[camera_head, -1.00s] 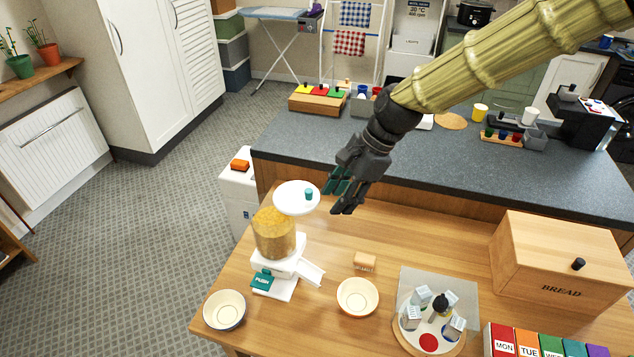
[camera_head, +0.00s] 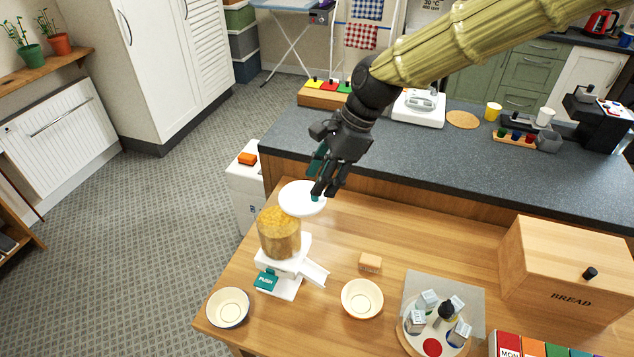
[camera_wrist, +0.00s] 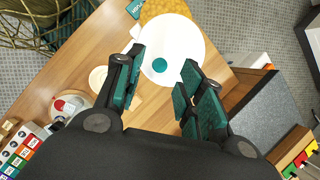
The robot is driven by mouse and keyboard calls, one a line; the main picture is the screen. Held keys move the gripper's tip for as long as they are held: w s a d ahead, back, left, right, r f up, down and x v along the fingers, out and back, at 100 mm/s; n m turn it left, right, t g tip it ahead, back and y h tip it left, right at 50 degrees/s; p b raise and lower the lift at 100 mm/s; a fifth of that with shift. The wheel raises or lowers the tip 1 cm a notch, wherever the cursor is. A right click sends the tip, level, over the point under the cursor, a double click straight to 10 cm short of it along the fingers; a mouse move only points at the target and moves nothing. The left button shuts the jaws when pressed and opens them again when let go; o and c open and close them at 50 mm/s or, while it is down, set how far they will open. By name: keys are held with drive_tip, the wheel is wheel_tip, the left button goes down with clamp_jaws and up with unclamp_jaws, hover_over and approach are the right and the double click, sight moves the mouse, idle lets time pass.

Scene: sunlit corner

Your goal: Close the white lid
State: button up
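The jar sits on a white base with a chute and a teal PUSH lever (camera_head: 266,280). Whether a finger touches the lid is unclear.
Cream bowls stand left (camera_head: 228,307) and right (camera_head: 362,299) of the dispenser. A small wooden block (camera_head: 370,263), a round tray of bottles (camera_head: 408,338) and a bread box (camera_head: 562,270) lie to the right. A grey counter (camera_head: 450,150) runs behind the table.

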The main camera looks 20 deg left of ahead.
sight(302, 193)
drive_tip(key=shift+p+x, duration=0.35)
drive_tip(key=shift+x, duration=1.3)
clamp_jaws()
